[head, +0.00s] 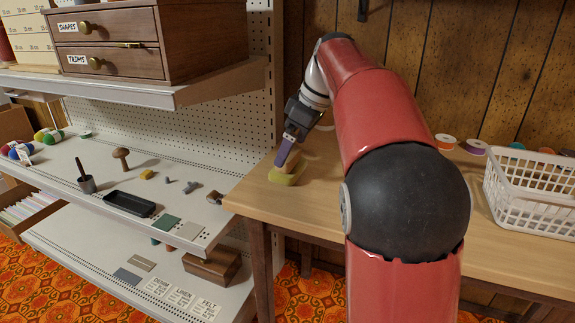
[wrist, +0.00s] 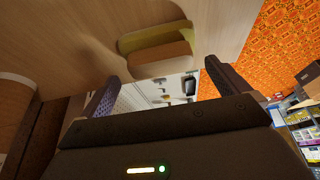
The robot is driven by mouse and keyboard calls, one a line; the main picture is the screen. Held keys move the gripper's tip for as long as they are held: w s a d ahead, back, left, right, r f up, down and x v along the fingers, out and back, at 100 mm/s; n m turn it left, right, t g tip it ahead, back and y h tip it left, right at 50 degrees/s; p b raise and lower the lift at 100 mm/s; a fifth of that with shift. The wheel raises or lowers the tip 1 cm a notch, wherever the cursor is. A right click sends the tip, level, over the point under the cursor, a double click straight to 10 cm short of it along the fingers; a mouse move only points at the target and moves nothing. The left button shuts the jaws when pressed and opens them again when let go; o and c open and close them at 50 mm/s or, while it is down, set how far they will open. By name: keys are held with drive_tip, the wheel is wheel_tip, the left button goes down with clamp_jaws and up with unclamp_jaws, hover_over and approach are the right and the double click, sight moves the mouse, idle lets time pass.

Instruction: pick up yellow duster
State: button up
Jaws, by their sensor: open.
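The yellow duster (head: 283,177) lies on the wooden table near its left end; it has a yellow-green base and a tan upper part. In the wrist view the duster (wrist: 150,38) shows just beyond the fingertips, near the gap between them. My gripper (head: 285,157) is right at the duster, pointing down at it, and hides part of it. In the wrist view my gripper (wrist: 161,74) is open with nothing clearly held. I cannot tell whether the fingers touch the duster.
The wooden table (head: 325,200) is bare around the duster. Several thread spools (head: 475,147) and a white basket (head: 535,190) stand farther right. A white shelf unit (head: 170,168) with small items is left of the table, with a drawer cabinet (head: 150,40) above.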

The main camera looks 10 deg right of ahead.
drive_tip(key=x, duration=0.5)
drive_tip(key=shift+s+b, duration=0.1)
drive_tip(key=shift+b, duration=0.2)
drive_tip(key=c, duration=0.6)
drive_tip(key=shift+r+p, duration=2)
drive_tip(key=shift+r, duration=8)
